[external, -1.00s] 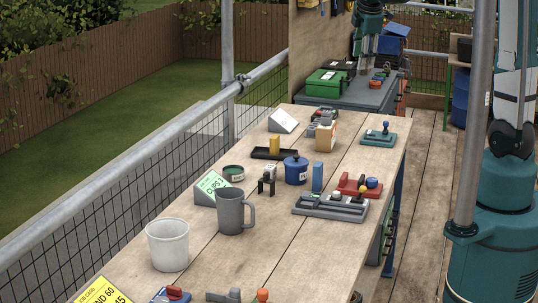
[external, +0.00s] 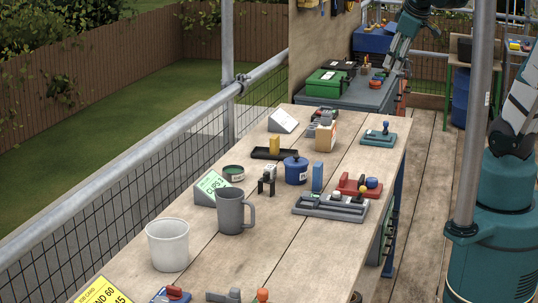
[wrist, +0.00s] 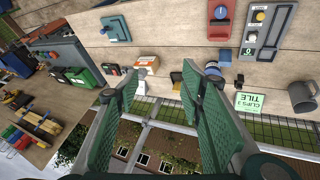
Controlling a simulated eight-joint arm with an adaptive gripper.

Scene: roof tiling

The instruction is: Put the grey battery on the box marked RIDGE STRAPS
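A tan box (external: 326,137) stands on the far part of the bench; its marking is too small to read. Something small and grey (external: 325,119) shows at its top, and a grey block (external: 311,130) is close to its left side. I cannot tell which of them is the grey battery. The tan box also shows in the wrist view (wrist: 147,62). My gripper (wrist: 160,82) is open and empty there, its green fingers wide apart. In the external view my gripper (external: 391,70) is beyond the bench's far end, near the grey cabinet.
The bench (external: 285,235) holds a white bucket (external: 168,246), a grey mug (external: 234,212), a blue pot (external: 296,170), a grey tray (external: 329,207) and a teal stand (external: 379,137). A green toolbox (external: 327,82) sits on the far cabinet. A scaffold pole (external: 474,120) stands right of the bench.

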